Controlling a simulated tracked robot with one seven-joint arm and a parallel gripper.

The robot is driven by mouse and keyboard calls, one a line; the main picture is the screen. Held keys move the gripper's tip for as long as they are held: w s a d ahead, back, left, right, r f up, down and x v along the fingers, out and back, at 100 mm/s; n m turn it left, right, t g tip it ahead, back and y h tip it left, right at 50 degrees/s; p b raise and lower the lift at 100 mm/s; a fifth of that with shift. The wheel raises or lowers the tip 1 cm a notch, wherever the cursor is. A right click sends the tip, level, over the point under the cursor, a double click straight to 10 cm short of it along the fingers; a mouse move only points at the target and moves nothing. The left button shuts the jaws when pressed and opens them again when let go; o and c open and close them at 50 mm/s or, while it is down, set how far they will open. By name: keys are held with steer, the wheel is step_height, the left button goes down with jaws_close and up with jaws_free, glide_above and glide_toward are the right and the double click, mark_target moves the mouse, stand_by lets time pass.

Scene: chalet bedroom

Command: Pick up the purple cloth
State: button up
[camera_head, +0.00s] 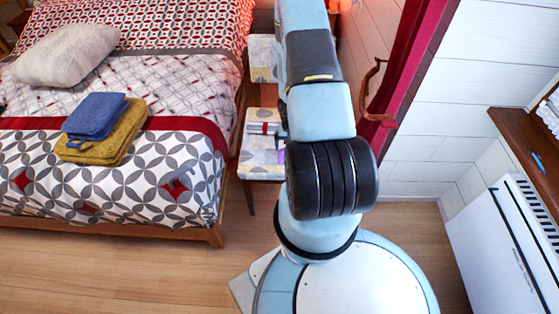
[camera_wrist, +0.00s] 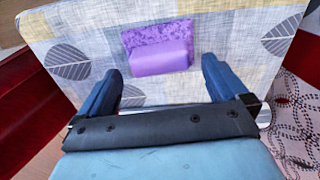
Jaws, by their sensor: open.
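The purple cloth (camera_wrist: 161,50) lies on the patterned seat of a chair (camera_wrist: 60,25) in the wrist view. It looks folded, with a smooth lighter front part and a mottled back part. My gripper (camera_wrist: 160,75) is open, its two blue fingers spread apart with the cloth beyond and between them. Nothing is between the fingertips, and I cannot tell how high they are above the seat. In the head view only a small purple bit of the cloth (camera_head: 281,155) shows beside my arm, on the chair seat (camera_head: 257,172). My gripper is hidden there behind my arm.
A bed (camera_head: 180,190) stands left of the chair, with a blue towel (camera_head: 94,115) on a yellow towel (camera_head: 112,148) and a pale pillow (camera_head: 66,55). A red curtain (camera_head: 410,60) hangs at the right. A white heater (camera_head: 500,250) is at the far right. Wooden floor (camera_head: 120,270) is clear in front.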

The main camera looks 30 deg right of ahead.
steer(key=shift+f, duration=2)
steer(key=shift+c, duration=0.2)
steer(key=c, duration=0.9)
